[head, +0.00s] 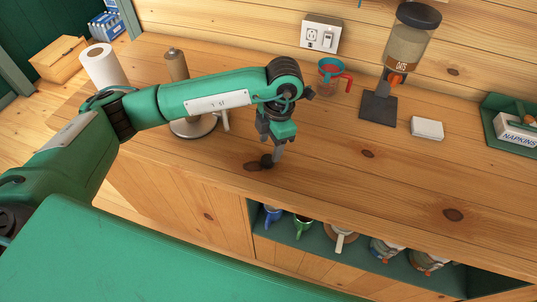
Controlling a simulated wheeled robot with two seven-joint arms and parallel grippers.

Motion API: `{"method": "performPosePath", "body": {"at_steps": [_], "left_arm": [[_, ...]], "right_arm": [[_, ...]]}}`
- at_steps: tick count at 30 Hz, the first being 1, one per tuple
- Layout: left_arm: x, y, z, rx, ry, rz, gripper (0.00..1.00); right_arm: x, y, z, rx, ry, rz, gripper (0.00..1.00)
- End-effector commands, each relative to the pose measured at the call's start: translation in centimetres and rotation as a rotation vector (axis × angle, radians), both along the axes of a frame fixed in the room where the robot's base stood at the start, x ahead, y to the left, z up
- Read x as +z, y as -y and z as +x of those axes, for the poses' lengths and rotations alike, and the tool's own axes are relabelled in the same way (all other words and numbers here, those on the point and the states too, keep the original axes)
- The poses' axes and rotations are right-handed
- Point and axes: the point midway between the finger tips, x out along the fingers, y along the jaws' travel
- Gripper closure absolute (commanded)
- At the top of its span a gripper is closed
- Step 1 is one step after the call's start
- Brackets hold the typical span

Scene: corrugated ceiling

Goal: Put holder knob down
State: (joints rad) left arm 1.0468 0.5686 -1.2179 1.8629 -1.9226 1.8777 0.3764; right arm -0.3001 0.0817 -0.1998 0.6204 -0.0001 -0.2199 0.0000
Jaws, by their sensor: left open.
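The small dark knob (267,160) sits on the wooden counter near its front edge. My left gripper (276,152) points down right at the knob, with its jaws open. Its fingers partly hide the knob, and I cannot tell whether they touch it. The holder (193,127) stands behind my left arm, with its round metal base on the counter and a brown upright part (176,65) showing above the arm. The arm hides the middle of the holder. My right gripper is not in view.
A paper towel roll (103,63) stands at the left. A measuring cup (331,77), a dispenser (405,45), a white block (427,128) and a napkin box (515,128) stand at the back and right. Mugs sit in the shelf (262,240) below. The counter right of my gripper is clear.

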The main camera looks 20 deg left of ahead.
Motion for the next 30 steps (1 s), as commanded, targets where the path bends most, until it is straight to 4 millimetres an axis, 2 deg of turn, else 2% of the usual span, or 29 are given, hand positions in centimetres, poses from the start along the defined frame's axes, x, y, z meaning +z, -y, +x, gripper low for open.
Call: {"method": "performPosePath", "body": {"at_steps": [1, 6, 12, 30], "left_arm": [[0.9, 0.2, 0.2, 0.000, 0.006, -0.002, 0.46], [4.3, 0.6, 0.5, -0.002, 0.004, -0.002, 0.46], [6.6, 0.8, 0.7, -0.001, 0.001, 0.000, 0.46], [7.1, 0.8, 0.7, 0.000, -0.001, -0.001, 0.46]], "right_arm": [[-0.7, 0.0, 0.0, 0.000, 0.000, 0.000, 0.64], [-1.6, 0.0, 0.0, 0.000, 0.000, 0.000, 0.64], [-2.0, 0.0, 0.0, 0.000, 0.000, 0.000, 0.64], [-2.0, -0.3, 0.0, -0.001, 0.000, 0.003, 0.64]]}}
